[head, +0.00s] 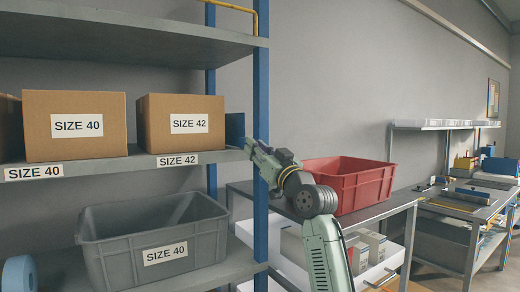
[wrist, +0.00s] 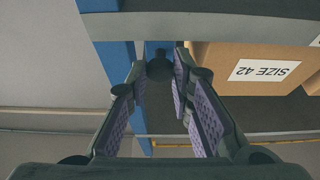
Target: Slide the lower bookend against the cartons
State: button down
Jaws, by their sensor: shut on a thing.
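The blue bookend (head: 235,128) stands upright on the middle shelf, just right of the SIZE 42 carton (head: 181,121). In the wrist view the bookend (wrist: 158,47) shows beyond my fingertips, with the carton (wrist: 250,68) beside it, upside down. A narrow space seems to lie between them there; in the head view I cannot tell whether they touch. My gripper (head: 252,147) reaches in past the blue shelf post. In the wrist view my gripper (wrist: 160,75) is shut on a dark round knob at the bookend. The SIZE 40 carton (head: 76,126) stands farther left.
The blue rack post (head: 261,105) stands right beside my gripper. A grey SIZE 40 bin (head: 152,240) sits on the shelf below. A red crate (head: 348,185) stands on the bench behind my arm. The upper shelf (head: 130,42) overhangs the cartons.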

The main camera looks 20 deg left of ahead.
jog(key=b, duration=0.2)
send_near(199, 152)
jog(key=a+r, duration=0.2)
jog(key=r, duration=0.1)
jog(key=s+a+r, duration=0.1)
jog(key=shift+a+r, duration=0.1)
jog(key=shift+r, duration=0.25)
jog(key=c, duration=1.6)
grip_release()
jog(key=shift+o, duration=0.9)
jog(key=shift+w, duration=0.1)
jog(key=v, duration=1.2)
